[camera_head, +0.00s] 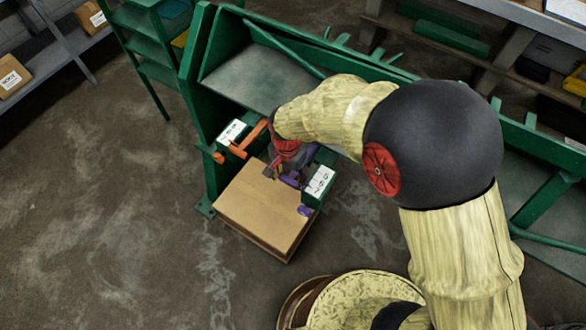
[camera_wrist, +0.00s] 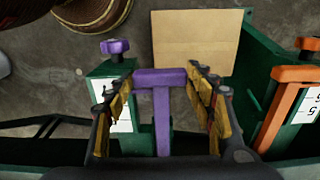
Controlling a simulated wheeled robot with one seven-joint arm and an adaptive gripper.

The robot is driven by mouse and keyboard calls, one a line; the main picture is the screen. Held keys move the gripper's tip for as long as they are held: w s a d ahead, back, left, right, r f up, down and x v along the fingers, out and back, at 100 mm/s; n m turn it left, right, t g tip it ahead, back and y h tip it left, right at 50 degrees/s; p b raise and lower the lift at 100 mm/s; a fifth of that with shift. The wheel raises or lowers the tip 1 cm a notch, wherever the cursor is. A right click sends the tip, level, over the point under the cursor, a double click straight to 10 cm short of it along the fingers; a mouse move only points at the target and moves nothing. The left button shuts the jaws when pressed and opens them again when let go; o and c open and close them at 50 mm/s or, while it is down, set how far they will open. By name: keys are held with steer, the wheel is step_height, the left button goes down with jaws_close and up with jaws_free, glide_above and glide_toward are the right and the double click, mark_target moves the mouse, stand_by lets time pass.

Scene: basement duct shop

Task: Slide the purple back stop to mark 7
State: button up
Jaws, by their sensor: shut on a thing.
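The purple back stop (camera_wrist: 160,78) shows in the wrist view as a T-shaped piece between the fingers of my gripper (camera_wrist: 161,88). The fingers stand against both ends of its crossbar, shut on it. Its purple knob (camera_wrist: 115,47) is on the green side rail to the left. In the head view, part of the purple back stop (camera_head: 290,181) shows below my gripper (camera_head: 274,170), with the arm covering some of it. The white scale plate (camera_head: 320,180) lies beside it; its marks are too small to read, and a finger partly covers it in the wrist view.
An orange stop (camera_head: 246,140) with its own white scale plate (camera_head: 232,131) is on the opposite rail. A brown board (camera_head: 262,207) lies beside the green machine frame (camera_head: 196,110). Shelves with boxes (camera_head: 12,77) stand at the far left. The concrete floor at left is clear.

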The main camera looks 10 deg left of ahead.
steer(key=shift+s, duration=0.1)
steer(key=o, duration=1.7)
steer(key=shift+s+a, duration=0.1)
step_height(320, 180, up, 12)
